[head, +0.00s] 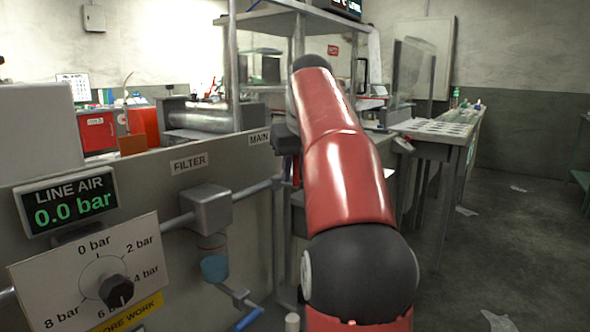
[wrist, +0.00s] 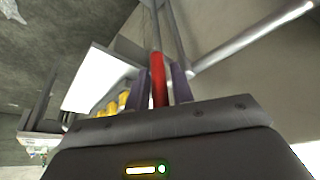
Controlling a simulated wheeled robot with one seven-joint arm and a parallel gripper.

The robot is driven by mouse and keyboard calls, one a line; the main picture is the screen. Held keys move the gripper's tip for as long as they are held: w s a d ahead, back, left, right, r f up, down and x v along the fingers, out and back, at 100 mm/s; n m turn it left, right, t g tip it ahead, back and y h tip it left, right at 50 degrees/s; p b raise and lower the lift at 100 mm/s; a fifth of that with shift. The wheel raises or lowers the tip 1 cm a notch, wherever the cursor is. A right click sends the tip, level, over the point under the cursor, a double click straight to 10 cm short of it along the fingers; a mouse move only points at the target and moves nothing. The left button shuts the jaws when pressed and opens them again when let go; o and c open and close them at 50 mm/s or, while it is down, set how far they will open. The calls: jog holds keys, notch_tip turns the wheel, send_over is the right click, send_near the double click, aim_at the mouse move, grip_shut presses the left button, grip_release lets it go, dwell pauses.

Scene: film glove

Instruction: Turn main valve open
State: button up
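The MAIN label (head: 260,139) is on the grey panel in the head view, just left of my arm's end. My gripper (wrist: 160,88) reaches down beside the panel there, and my red arm hides much of it in the head view. In the wrist view a red bar (wrist: 158,78), which looks like the main valve's handle, lies between my two purple fingers. The fingers stand close on both sides of it; I cannot tell whether they press on it. The valve's body is not clearly seen. The line air display (head: 68,201) reads 0.0 bar.
A pressure dial with a black knob (head: 116,291) is at the lower left. A filter unit (head: 206,209) and a blue-handled lever (head: 249,319) are on the panel's pipework. A bench (head: 437,128) stands to the right. The floor at the right is mostly clear, with scattered papers.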

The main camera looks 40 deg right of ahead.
grip_shut()
jog(key=shift+a, duration=0.1)
